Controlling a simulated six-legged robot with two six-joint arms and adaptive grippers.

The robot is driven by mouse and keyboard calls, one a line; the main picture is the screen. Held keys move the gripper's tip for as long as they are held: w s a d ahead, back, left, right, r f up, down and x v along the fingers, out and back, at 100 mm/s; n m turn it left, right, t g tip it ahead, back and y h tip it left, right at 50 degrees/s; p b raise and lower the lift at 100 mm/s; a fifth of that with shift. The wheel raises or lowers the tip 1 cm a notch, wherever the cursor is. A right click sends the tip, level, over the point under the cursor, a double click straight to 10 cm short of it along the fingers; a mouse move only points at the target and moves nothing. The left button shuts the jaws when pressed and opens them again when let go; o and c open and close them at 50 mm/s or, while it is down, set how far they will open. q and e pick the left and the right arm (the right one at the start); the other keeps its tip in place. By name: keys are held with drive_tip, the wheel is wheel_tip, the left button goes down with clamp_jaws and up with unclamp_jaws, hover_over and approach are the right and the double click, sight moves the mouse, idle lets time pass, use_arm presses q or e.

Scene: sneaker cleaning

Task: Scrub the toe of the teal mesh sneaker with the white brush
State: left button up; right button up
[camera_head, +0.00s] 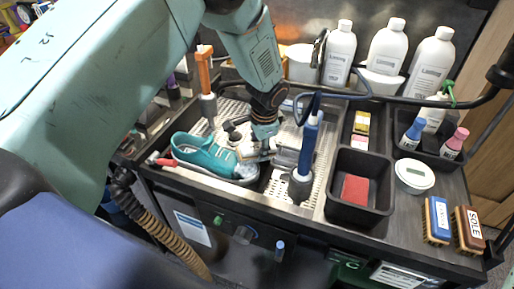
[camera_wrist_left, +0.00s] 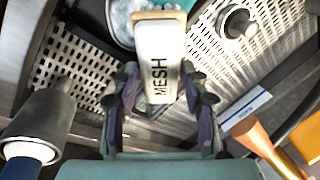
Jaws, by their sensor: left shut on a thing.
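The teal mesh sneaker (camera_head: 205,154) lies on its side of the sink station in the head view, its toe pointing right. Whitish foam covers the toe, which also shows at the top of the left wrist view (camera_wrist_left: 122,14). My left gripper (camera_wrist_left: 160,98) is shut on the white brush (camera_wrist_left: 160,45), which is marked MESH. In the head view my left gripper (camera_head: 262,146) is just above and right of the toe. The brush's far end overlaps the toe in the wrist view; its bristles are hidden, so I cannot tell whether they touch. My right gripper is out of view.
A blue-handled tool (camera_head: 307,145) stands upright right of my gripper, and an orange-handled one (camera_head: 204,80) behind the sneaker. A black bin (camera_head: 340,208) holds a red block (camera_head: 355,189). Blue (camera_head: 437,218) and SOLE (camera_head: 468,229) brushes lie at right. White bottles (camera_head: 340,50) stand behind.

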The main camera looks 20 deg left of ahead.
use_arm(q)
drive_tip(key=shift+w, duration=0.2)
drive_tip(key=shift+s+f+p, duration=0.1)
drive_tip(key=shift+s+p, duration=0.2)
drive_tip(key=shift+s, duration=0.75)
drive_tip(key=shift+s+d+f, duration=0.1)
drive_tip(key=shift+s+d, duration=0.05)
drive_tip(key=shift+s, duration=1)
drive_tip(key=shift+s+d+b, duration=0.1)
drive_tip(key=shift+s+b, duration=0.4)
drive_tip(key=shift+s, duration=0.45)
drive_tip(key=shift+s+d+b, duration=0.1)
drive_tip(key=shift+s+b, duration=0.3)
drive_tip(key=shift+s, duration=0.6)
drive_tip(key=w+d+p+v, duration=0.1)
drive_tip(key=p+v, duration=0.5)
drive_tip(key=p, duration=0.1)
drive_tip(key=shift+w, duration=0.25)
